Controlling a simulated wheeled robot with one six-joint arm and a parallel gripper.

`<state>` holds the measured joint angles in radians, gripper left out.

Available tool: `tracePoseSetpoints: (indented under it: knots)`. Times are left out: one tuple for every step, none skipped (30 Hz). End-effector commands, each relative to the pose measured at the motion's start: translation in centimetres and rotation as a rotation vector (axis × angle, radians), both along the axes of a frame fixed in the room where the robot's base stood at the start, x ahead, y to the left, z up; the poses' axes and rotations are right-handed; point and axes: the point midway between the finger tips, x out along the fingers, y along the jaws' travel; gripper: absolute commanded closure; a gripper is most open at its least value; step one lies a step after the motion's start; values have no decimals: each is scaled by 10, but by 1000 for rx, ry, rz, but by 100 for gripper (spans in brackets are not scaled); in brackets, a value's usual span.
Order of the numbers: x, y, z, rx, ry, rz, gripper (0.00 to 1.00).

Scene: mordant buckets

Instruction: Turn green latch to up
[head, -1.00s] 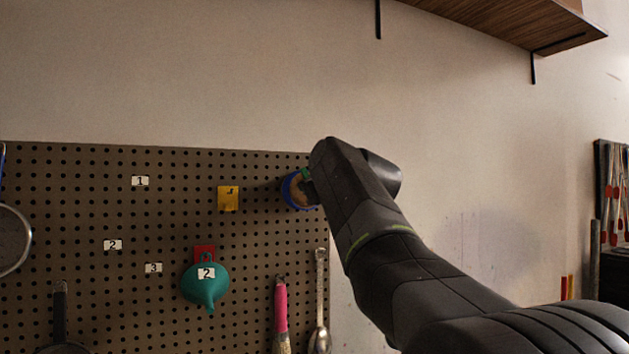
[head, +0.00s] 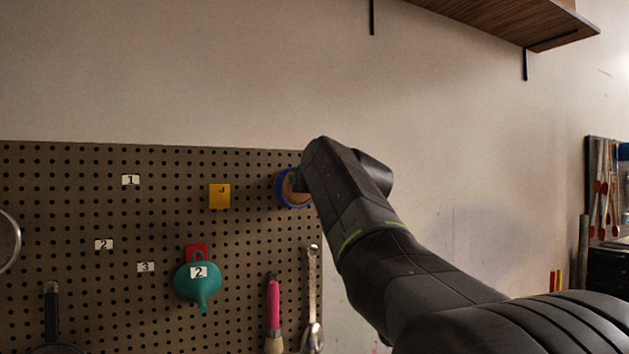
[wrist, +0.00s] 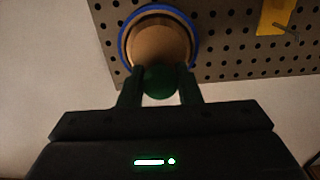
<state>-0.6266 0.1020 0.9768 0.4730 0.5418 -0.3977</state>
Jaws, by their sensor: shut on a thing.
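A round tan disc (wrist: 160,45) with a blue rim (wrist: 124,40) is mounted on the pegboard near its edge. In the head view the blue-rimmed disc (head: 288,190) is partly covered by my arm. The green latch (wrist: 160,81) shows in the wrist view as a rounded green piece at the lower edge of the disc. My gripper (wrist: 160,84) is shut on the latch, with one dark finger on each side of it. The fingertips are hidden behind my arm in the head view, so the latch's angle cannot be told there.
On the pegboard (head: 70,215) a yellow hook plate (head: 219,196) sits left of the disc. A teal funnel (head: 198,290) hangs below on a red hook (head: 196,252). A pink-handled brush (head: 273,305) and a metal spoon (head: 312,300) hang under the disc. A wooden shelf (head: 510,20) is above right.

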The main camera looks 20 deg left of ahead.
Motion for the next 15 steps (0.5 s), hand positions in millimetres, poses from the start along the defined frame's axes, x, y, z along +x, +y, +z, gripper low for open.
tracePoseSetpoints:
  knots:
    - [0, 0, -2, -2, 4, 1, 92]
    - [0, 0, -2, -2, 4, 1, 92]
    - [0, 0, -2, -2, 4, 1, 92]
    - [0, 0, -2, -2, 4, 1, 92]
    - [0, 0, -2, -2, 4, 1, 92]
    - [0, 0, -2, -2, 4, 1, 92]
    - [0, 0, -2, -2, 4, 1, 92]
    - [0, 0, -2, -2, 4, 1, 92]
    - [0, 1, -2, -2, 4, 1, 63]
    - [0, 1, -2, -2, 3, 1, 58]
    - [0, 0, -2, -2, 3, 1, 52]
    - [0, 0, -1, -2, 3, 1, 50]
    - [0, 0, -1, -2, 3, 1, 50]
    - [0, 0, -1, -1, 2, 1, 50]
    - [0, 0, -1, -1, 2, 1, 50]
